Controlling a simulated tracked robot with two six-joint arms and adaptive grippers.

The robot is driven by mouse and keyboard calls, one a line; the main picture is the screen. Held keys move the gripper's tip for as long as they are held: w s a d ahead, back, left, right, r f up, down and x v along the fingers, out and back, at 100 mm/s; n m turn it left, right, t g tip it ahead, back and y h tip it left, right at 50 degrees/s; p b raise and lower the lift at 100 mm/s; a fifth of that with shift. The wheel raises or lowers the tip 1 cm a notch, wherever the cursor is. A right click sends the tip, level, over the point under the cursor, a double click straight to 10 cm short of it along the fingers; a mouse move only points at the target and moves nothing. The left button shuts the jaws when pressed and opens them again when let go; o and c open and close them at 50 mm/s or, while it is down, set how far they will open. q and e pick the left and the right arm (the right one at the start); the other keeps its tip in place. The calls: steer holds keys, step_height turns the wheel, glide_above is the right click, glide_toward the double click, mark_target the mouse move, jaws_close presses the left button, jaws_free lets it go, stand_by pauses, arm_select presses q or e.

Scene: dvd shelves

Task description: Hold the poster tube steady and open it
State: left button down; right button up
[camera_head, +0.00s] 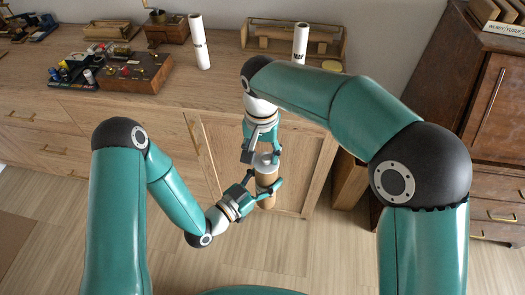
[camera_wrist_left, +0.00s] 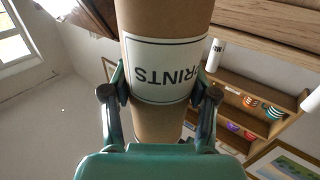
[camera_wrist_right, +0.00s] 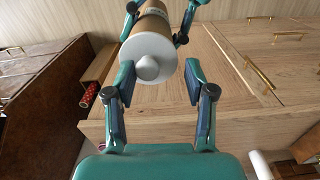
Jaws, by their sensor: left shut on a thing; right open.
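The poster tube (camera_head: 266,178) is a brown cardboard cylinder standing roughly upright in the head view, in front of the wooden cabinet. My left gripper (camera_head: 266,188) is shut around its body. In the left wrist view the fingers press both sides of the tube (camera_wrist_left: 168,120) at a white "PRINTS" label (camera_wrist_left: 165,70). The white end cap (camera_wrist_right: 146,62) with a round knob is on the tube's upper end. My right gripper (camera_wrist_right: 159,68) is open close to this cap, with its fingers apart; I cannot tell whether they touch it.
The long wooden counter (camera_head: 110,85) lies behind the arms. Two white rolls (camera_head: 199,42) (camera_head: 300,43) stand on it, with a wooden rack (camera_head: 262,38) between and behind them. A dark wooden cabinet (camera_head: 490,90) stands at the right. The floor in front is clear.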

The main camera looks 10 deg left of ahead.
steer(key=shift+a, duration=0.1)
jaws_close()
steer(key=shift+a, duration=0.1)
steer(key=shift+r, duration=0.1)
stand_by(0.5)
steer(key=shift+a, duration=0.15)
steer(key=shift+r, duration=0.1)
stand_by(0.3)
steer(key=shift+r, duration=0.1)
